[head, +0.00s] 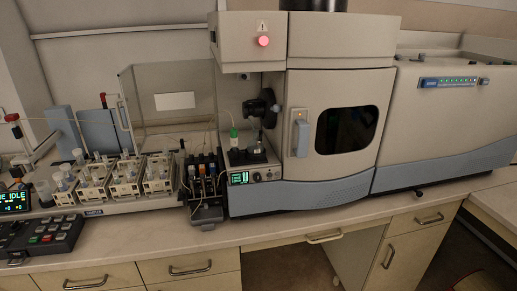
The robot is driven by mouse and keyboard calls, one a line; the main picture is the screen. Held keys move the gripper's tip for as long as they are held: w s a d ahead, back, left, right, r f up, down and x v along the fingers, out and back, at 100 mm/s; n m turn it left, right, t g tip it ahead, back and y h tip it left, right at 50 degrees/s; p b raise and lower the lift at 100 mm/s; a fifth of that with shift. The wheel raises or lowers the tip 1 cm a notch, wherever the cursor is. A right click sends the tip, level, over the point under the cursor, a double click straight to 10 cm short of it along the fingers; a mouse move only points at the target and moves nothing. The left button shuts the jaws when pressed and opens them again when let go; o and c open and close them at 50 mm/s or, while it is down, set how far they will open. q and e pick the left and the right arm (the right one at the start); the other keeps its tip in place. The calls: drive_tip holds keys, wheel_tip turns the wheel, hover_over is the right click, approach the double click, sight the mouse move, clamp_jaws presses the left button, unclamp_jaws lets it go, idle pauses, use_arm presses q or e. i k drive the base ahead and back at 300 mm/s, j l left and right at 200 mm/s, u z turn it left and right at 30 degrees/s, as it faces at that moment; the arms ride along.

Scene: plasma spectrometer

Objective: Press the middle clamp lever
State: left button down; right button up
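A small black pump unit (207,213) stands on the counter, just left of the large spectrometer. Several upright clamp levers stand side by side on it, dark with pale and orange parts. The middle clamp lever (202,170) is among them; at this size I cannot tell its exact tilt or whether it is pressed. Neither of my grippers shows in the head view, and nothing covers the levers from the front.
The beige spectrometer (337,80) with a dark window stands right of the pump. Left are a sample rack (125,190) with bottles, a clear hood (170,85) and a control panel (40,236) with buttons. The counter's front strip (270,228) is clear.

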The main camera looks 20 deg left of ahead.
sight(202, 176)
drive_tip(key=u, duration=1.4)
drive_tip(key=i+u, duration=0.25)
drive_tip(key=i+l, duration=0.15)
